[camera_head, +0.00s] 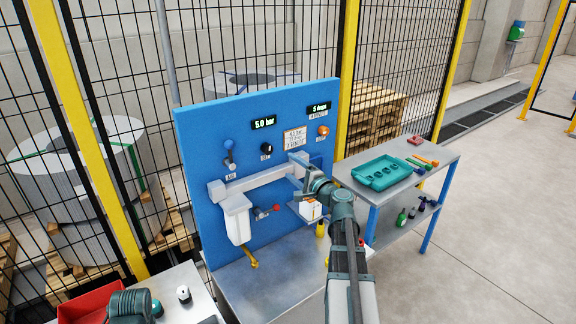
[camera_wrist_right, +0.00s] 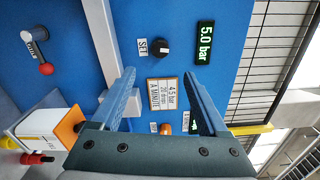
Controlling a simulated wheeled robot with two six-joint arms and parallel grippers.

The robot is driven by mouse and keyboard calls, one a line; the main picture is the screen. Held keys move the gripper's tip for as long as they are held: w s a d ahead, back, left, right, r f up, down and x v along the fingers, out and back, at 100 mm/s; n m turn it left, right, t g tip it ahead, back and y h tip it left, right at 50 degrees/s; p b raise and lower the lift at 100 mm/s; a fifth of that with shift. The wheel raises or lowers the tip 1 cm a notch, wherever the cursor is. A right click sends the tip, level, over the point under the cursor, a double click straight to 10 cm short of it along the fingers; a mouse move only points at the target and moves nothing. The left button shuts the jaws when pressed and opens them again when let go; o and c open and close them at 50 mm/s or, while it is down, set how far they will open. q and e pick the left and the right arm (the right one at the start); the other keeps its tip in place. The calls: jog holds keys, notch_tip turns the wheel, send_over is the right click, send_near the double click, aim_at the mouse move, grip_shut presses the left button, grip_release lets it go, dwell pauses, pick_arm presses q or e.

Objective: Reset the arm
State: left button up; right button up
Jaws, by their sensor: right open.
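My right arm (camera_head: 345,255) reaches up from the bottom of the head view toward the blue panel (camera_head: 205,135). Its gripper (camera_head: 300,168) is in front of the panel's right half, partly hidden by my wrist. In the right wrist view the two blue-grey fingers (camera_wrist_right: 160,78) stand wide apart with nothing between them. Beyond them are the panel's black SET knob (camera_wrist_right: 160,47) and a label plate (camera_wrist_right: 166,92).
A white-and-orange box (camera_head: 310,209) sits close to my right wrist. A grey side table (camera_head: 430,150) with a teal tray (camera_head: 382,172) stands to the right. A red tray (camera_head: 90,303) is at lower left. Mesh fencing runs behind the panel. The floor at right is clear.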

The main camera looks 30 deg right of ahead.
jog(key=shift+s, duration=0.1)
dwell(0.4)
jog(key=w+a+f+n+g+y+b, duration=0.1)
jog(key=a+f+n+g+y, duration=0.15)
jog(key=a, duration=0.55)
jog(key=w+a+f+n+g+y+b, duration=0.1)
jog(key=a+f+n+y, duration=0.25)
jog(key=a, duration=0.45)
jog(key=s+a+f+n+g+b, duration=0.1)
jog(key=s+a+f+n+g, duration=0.25)
jog(key=a, duration=0.35)
jog(key=s+a+f+n+g+b, duration=0.1)
jog(key=s+a+f+n+g, duration=0.1)
jog(key=a+f, duration=0.4)
jog(key=s+a+f+n+g+b, duration=0.1)
jog(key=s+a+f+n+g, duration=0.2)
jog(key=a, duration=0.4)
jog(key=s+a+f+n+g+h+b, duration=0.1)
jog(key=s+a+f+n+g+h, duration=0.2)
jog(key=s, duration=0.5)
jog(key=s+a+f+n+g+h+b, duration=0.2)
jog(key=s+a+f+n+g+h, duration=0.1)
jog(key=s+f, duration=0.5)
jog(key=s+a+n+h, duration=0.1)
jog(key=n+h, duration=0.1)
jog(key=shift+s+f+n, duration=0.15)
jog(key=shift+s+n, duration=0.15)
jog(key=shift+n, duration=0.05)
jog(key=shift+w, duration=0.15)
